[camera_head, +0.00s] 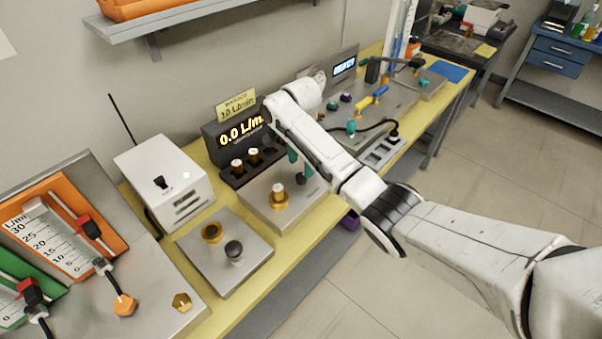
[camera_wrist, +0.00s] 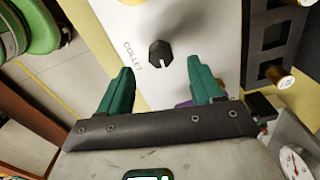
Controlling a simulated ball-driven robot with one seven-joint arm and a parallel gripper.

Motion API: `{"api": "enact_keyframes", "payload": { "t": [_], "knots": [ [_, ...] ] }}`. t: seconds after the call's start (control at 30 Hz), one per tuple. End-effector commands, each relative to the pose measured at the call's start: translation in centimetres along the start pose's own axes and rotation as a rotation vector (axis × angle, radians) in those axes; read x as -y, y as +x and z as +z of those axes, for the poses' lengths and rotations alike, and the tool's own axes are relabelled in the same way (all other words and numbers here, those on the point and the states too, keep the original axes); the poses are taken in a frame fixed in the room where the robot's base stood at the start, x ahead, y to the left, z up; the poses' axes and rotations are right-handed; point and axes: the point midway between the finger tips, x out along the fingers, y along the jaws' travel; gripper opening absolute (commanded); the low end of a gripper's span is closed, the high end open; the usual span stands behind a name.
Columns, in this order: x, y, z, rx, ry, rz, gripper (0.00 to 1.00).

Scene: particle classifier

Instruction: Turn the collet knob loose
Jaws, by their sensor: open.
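The collet knob (camera_wrist: 160,53) is a small black knob with a pale pointer line, beside the word COLLET on a light plate (camera_wrist: 190,20) in the wrist view. My gripper (camera_wrist: 161,76) is open, with its two teal fingers apart and nothing between them. The fingertips point toward the knob, one to either side in the picture, and do not appear to touch it. In the head view my gripper (camera_head: 299,166) hangs over the right part of the plate (camera_head: 258,208). The knob cannot be made out there.
A brass holder (camera_head: 279,201) stands on the same plate. A slotted grey block (camera_head: 383,152) is at right.

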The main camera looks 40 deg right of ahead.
Motion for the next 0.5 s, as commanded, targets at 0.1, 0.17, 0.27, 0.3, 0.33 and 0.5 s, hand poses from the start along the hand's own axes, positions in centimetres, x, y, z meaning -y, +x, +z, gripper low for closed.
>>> {"api": "enact_keyframes", "payload": {
  "t": [0.1,0.17,0.27,0.3,0.33,0.5],
  "knots": [
    [0.0,2.1,-0.1,-0.001,0.001,0.002,0.66],
    [0.0,2.9,-0.1,-0.001,0.000,0.002,0.66],
    [0.0,4.0,0.0,-0.001,0.000,0.000,0.66],
    [0.0,4.4,0.0,-0.001,-0.001,0.001,0.66],
    [0.0,4.6,-0.1,-0.001,0.000,0.001,0.66],
    [0.0,5.1,0.0,-0.001,0.000,-0.002,0.66]
  ]
}}
